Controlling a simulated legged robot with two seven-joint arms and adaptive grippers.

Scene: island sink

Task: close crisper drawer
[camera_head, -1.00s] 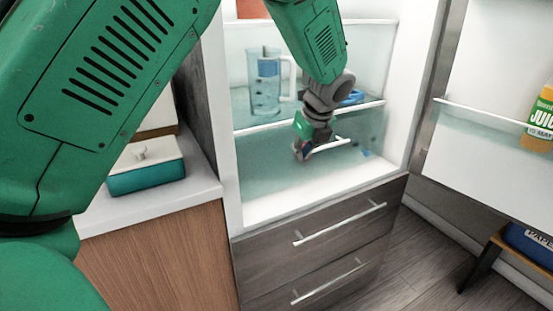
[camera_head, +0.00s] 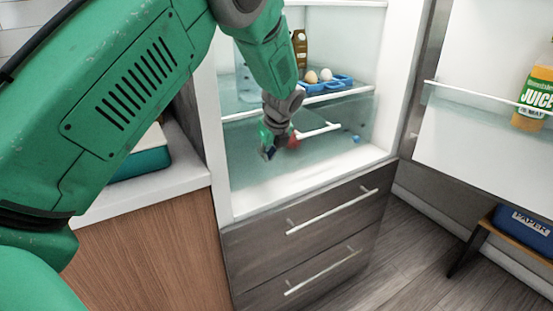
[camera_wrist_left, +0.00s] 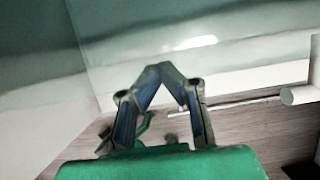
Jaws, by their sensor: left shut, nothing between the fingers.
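The crisper drawer (camera_head: 345,148) is the clear, pale-green lower compartment front in the open fridge, with a white bar handle (camera_head: 318,131). A small blue thing and a red thing show through it. My left gripper (camera_head: 267,152) is shut and empty, at the left part of the drawer front, left of the handle. Whether it touches the drawer I cannot tell. In the left wrist view its fingertips (camera_wrist_left: 160,68) meet in front of a pale translucent surface. How far the drawer stands out is unclear. My right gripper is not in view.
A blue egg tray (camera_head: 335,84) with eggs sits on the shelf above. The open fridge door (camera_head: 480,65) with a juice bottle (camera_head: 536,95) is at the right. Two wooden drawers (camera_head: 305,228) lie below. A counter (camera_head: 140,185) is at the left.

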